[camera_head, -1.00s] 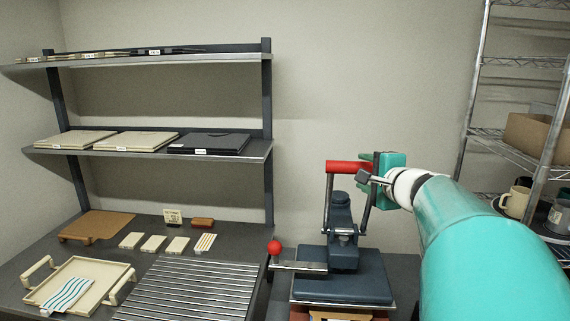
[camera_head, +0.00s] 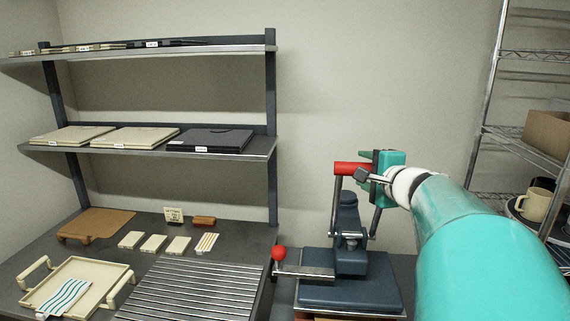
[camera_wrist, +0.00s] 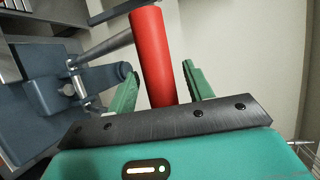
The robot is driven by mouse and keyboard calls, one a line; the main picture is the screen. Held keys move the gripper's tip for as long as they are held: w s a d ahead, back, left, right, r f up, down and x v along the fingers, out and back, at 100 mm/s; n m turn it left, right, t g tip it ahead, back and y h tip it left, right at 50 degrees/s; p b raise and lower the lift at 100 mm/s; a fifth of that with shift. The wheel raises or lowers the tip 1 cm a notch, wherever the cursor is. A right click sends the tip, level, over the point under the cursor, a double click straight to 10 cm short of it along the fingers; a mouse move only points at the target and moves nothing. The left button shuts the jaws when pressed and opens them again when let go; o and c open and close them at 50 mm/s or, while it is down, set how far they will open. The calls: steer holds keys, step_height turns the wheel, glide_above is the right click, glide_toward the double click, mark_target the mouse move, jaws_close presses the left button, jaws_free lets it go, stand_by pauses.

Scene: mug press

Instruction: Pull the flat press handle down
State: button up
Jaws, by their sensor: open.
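The flat press (camera_head: 350,275) is dark blue-grey and stands at the lower middle in the head view. Its red handle bar (camera_head: 350,168) is up, at the top of the metal lever arms. My gripper (camera_head: 368,170) is at the right end of the red handle. In the wrist view the red handle (camera_wrist: 153,60) lies lengthwise between the two green fingers of my gripper (camera_wrist: 158,88), with a gap visible on the right side. The gripper is open around the handle. Whether the left finger touches the handle is hard to tell.
A lever with a red ball knob (camera_head: 279,254) sticks out left of the press. A slatted metal rack (camera_head: 190,292) and a cream tray (camera_head: 72,290) lie to the left. A shelf unit (camera_head: 271,140) stands at the back left, a wire rack (camera_head: 490,110) at the right.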

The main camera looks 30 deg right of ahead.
steer(key=shift+w+a, duration=0.1)
steer(key=shift+w, duration=0.1)
steer(key=shift+w+f, duration=0.1)
steer(key=shift+w, duration=0.05)
steer(key=shift+s, duration=0.2)
steer(key=shift+c, duration=0.2)
steer(key=shift+w, duration=0.1)
jaws_close()
